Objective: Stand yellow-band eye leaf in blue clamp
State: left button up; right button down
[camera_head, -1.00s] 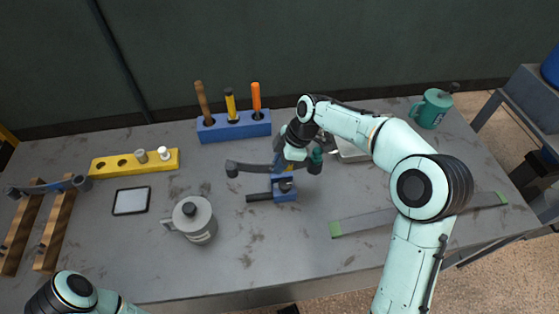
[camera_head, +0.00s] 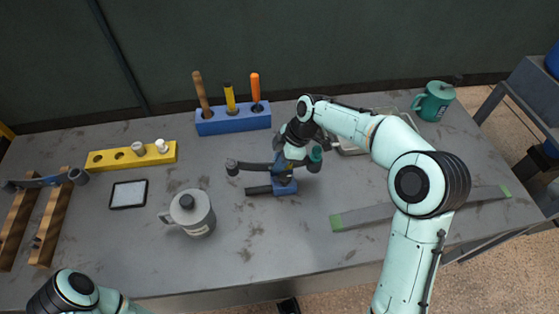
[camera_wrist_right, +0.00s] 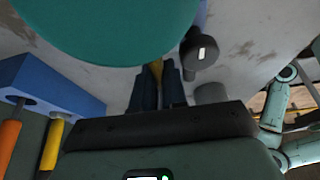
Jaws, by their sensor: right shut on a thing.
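In the right wrist view a bit of yellow shows between the gripper's fingers (camera_wrist_right: 157,88), and the teal piece (camera_wrist_right: 110,25) fills the top. The clamp has a dark handle pointing left. The gripper hides the clamp's jaws, so I cannot tell whether the leaf touches them. My left gripper is out of view.
A blue block (camera_head: 233,122) with upright tools stands behind the clamp. A grey jug (camera_head: 193,213) is front left. A green-ended strip (camera_head: 375,214) lies right, under my right arm. A yellow holed block (camera_head: 110,160), wooden rack (camera_head: 18,225) and green mug (camera_head: 434,101) stand farther out.

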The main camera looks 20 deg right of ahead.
jog(key=shift+f+b, duration=0.65)
jog(key=shift+f, duration=0.35)
dwell(6.9)
